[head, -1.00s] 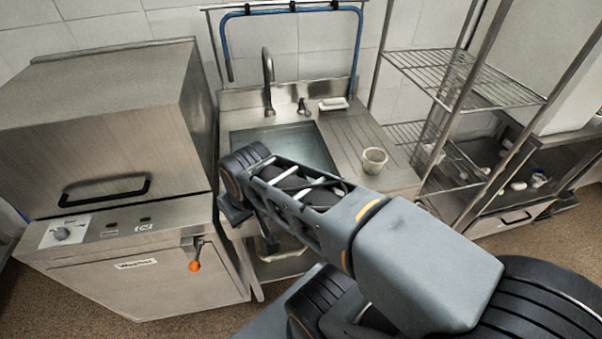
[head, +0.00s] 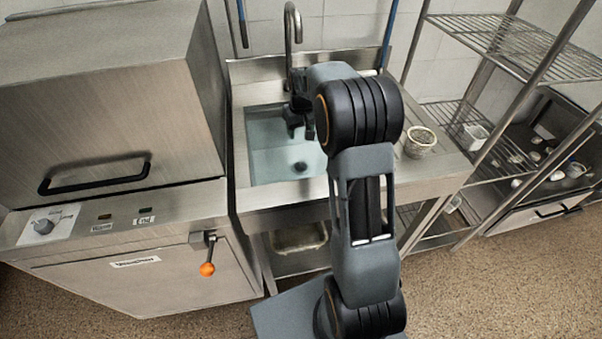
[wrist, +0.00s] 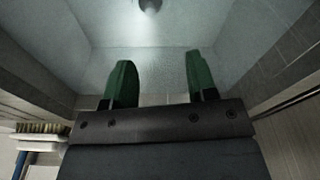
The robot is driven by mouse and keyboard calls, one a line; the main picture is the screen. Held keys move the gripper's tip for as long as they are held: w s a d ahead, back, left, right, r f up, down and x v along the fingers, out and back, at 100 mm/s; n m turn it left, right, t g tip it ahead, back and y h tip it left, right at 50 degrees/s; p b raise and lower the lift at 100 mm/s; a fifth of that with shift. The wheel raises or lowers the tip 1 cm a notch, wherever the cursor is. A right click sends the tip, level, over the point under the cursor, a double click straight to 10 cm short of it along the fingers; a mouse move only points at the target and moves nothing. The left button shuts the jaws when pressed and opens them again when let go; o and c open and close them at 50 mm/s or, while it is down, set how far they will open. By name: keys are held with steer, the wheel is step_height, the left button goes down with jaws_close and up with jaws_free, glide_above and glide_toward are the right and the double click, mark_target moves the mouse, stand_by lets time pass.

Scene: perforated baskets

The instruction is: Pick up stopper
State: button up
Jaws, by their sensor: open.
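A small dark round piece, which looks like the stopper (head: 300,166), sits on the floor of the steel sink (head: 262,178). In the wrist view the stopper (wrist: 150,5) shows as a round metallic shape cut off by the top edge. I cannot tell whether it is seated in the drain. My gripper (head: 301,130) hangs over the sink, behind the stopper in the head view and above the basin. In the wrist view its two green fingers (wrist: 157,75) are apart with nothing between them.
A faucet (head: 292,40) rises behind the sink. A small pot (head: 420,142) stands on the drainboard to the right. A brush (wrist: 40,128) shows in the wrist view. A dishwasher (head: 105,130) is on the left, and a wire shelf rack (head: 510,50) on the right.

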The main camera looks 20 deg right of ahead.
steer(key=b, duration=0.1)
glide_toward(301, 160)
steer(key=f, duration=0.1)
steer(key=w+f, duration=0.1)
steer(key=f, duration=0.3)
steer(key=shift+w+d+b, duration=0.2)
steer(key=shift+w+b, duration=0.1)
steer(key=shift+b, duration=0.1)
steer(key=shift+w+a+f, duration=0.1)
steer(key=shift+f, duration=2.9)
jaws_close()
